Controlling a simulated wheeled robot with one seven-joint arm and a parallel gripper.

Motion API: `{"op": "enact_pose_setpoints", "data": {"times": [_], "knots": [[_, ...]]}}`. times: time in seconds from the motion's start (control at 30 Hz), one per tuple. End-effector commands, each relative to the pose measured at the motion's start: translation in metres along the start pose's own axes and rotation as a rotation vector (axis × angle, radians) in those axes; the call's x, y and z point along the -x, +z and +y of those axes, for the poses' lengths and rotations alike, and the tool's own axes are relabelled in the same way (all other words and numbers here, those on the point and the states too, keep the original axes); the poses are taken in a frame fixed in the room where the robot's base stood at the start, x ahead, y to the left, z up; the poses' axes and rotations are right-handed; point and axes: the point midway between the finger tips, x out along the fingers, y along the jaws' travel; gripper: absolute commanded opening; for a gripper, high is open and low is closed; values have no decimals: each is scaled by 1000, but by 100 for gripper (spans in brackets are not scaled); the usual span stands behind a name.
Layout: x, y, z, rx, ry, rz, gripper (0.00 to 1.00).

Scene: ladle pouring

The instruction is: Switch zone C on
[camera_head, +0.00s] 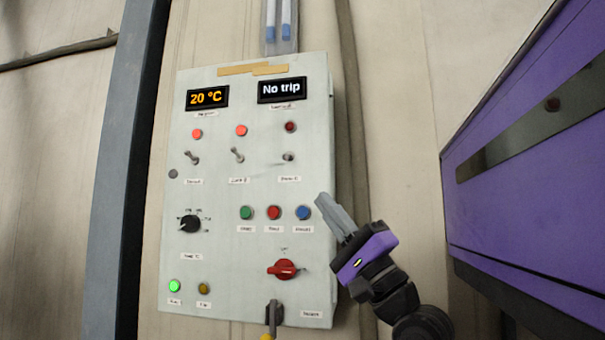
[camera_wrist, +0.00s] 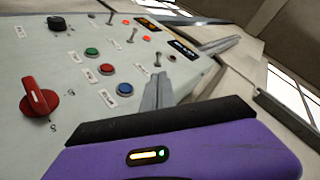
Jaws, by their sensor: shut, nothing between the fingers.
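The grey control panel (camera_head: 225,250) hangs on the wall. In its top row stand three toggle switches: the left one (camera_head: 192,158), the middle one (camera_head: 238,155) and the right one (camera_head: 289,157). The left lamp (camera_head: 197,134) and middle lamp (camera_head: 241,130) glow red; the right lamp (camera_head: 290,127) is dark red. The labels are blurred; the right one is third in the row. My gripper (camera_head: 323,200) is shut and empty, below and right of the right switch. In the wrist view, the right switch (camera_wrist: 157,60) stands just beyond my fingertips (camera_wrist: 158,82).
Green (camera_head: 246,213), red (camera_head: 273,213) and blue (camera_head: 303,213) buttons sit left of my fingertips. A red rotary handle (camera_head: 284,269) and a black knob (camera_head: 190,223) stick out. Displays read 20 °C (camera_head: 207,97) and No trip (camera_head: 281,90). A purple cabinet (camera_head: 530,200) stands right.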

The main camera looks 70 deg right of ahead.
Motion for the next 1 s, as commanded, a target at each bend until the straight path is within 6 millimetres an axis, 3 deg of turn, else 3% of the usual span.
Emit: {"op": "enact_pose_setpoints", "data": {"times": [0.17, 0.6, 0.8, 1.0], "knots": [[-14, 0, -2, 1, -2, -2, 0], [-86, 0, -2, 2, 0, -1, 0], [-99, 0, -1, 2, -1, 0, 0], [-100, 0, 0, 2, -1, 0, 0]]}}
